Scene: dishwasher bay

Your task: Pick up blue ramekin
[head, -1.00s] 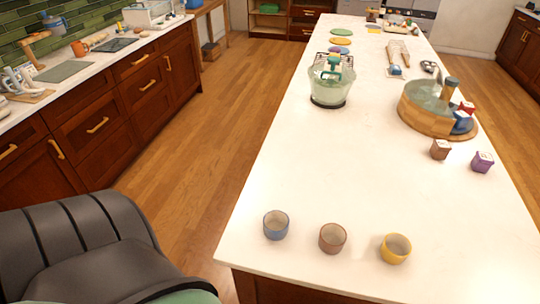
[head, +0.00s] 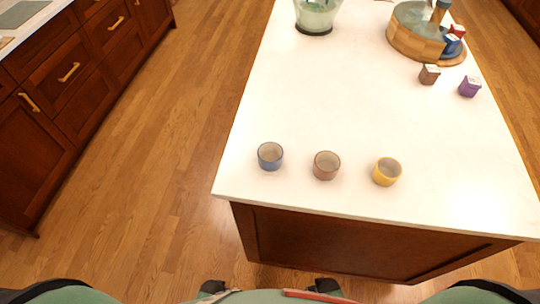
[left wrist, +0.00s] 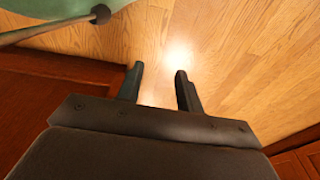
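The blue ramekin (head: 270,156) stands upright near the front left corner of the white island top in the head view, empty as far as I can see. A brown ramekin (head: 326,166) and a yellow ramekin (head: 387,172) stand to its right in a row. The ramekin is not in the left wrist view. My right gripper cannot be made out.
The white island top (head: 330,100) is clear around the ramekins. Wooden floor (head: 150,200) lies open left of the island.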

